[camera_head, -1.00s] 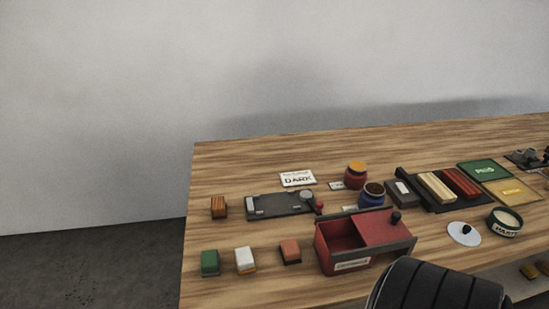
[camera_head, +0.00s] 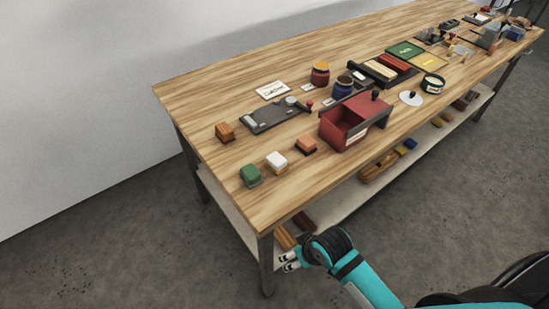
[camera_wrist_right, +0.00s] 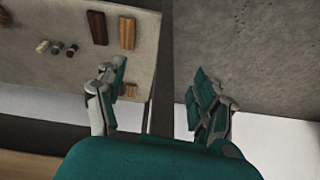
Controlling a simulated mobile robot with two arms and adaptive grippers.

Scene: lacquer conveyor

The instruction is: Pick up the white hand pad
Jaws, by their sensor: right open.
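The white hand pad (camera_head: 277,162) lies on the wooden table near its left front corner, between a green pad (camera_head: 250,175) and an orange-brown pad (camera_head: 306,146). My right gripper (camera_head: 284,262) is low in front of the table's front left leg, below the tabletop and apart from the pad. In the right wrist view the right gripper (camera_wrist_right: 160,100) has its fingers spread wide with nothing between them. The white pad does not show in that view. My left gripper is not seen.
A red box (camera_head: 345,131) with a sliding lid stands right of the pads. A lower shelf (camera_head: 345,201) holds small blocks. Grey floor (camera_head: 470,180) in front is open.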

